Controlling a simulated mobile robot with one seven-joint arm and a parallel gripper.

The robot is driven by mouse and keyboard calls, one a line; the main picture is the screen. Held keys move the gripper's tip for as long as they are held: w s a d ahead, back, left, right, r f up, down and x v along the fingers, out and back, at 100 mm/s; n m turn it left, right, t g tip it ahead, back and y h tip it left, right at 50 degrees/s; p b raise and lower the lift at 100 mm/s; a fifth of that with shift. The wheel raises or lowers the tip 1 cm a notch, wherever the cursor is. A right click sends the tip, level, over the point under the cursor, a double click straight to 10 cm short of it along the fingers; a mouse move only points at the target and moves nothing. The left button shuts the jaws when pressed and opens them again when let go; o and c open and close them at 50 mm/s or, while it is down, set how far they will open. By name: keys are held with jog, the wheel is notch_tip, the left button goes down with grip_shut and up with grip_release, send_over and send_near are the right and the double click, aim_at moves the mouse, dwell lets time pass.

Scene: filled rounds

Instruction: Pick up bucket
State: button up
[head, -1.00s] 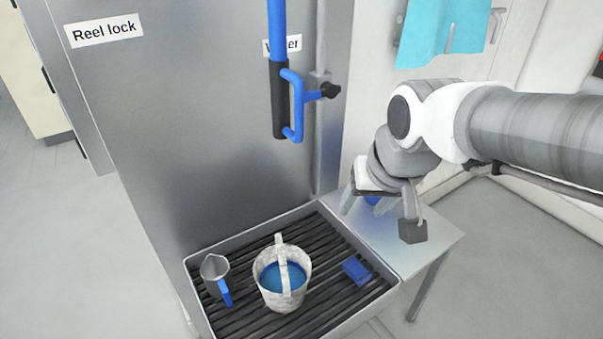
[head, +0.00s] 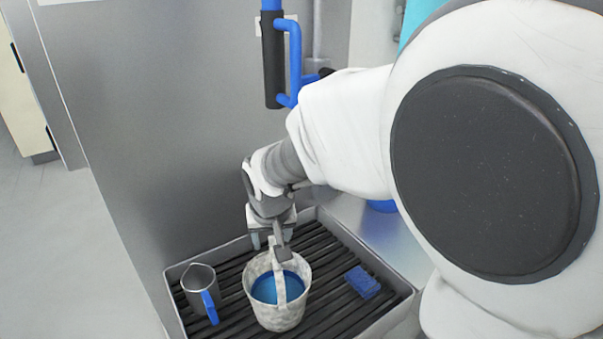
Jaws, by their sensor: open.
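The bucket (head: 277,317) is pale and mottled, with an upright handle arched over its top and blue liquid inside. It stands upright on the slatted rack (head: 338,313) of a metal tray. My gripper (head: 268,240) points down at the top of the bucket's handle, at its back side. The jaws are open. Part of the gripper overlaps the handle top in the head view, and I cannot tell whether it touches it.
A metal jug (head: 197,285) with a blue handle stands left of the bucket. A blue sponge-like block (head: 362,281) lies to its right. A grey panel (head: 150,130) rises behind the tray, with a blue pipe and black grip (head: 273,60) on it.

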aim_at(273, 257)
jog(key=b+x, duration=0.2)
jog(key=x, duration=0.7)
jog(key=shift+d+f+b, duration=0.1)
jog(key=shift+f+b, duration=0.05)
jog(key=shift+b, duration=0.2)
jog(key=x, duration=0.1)
jog(key=b+x, duration=0.1)
jog(key=x, duration=0.1)
jog(key=b+x, duration=0.1)
jog(key=x, duration=0.1)
jog(key=shift+w+d, duration=0.25)
jog(key=shift+d, duration=0.1)
jog(key=shift+c, duration=0.3)
grip_shut()
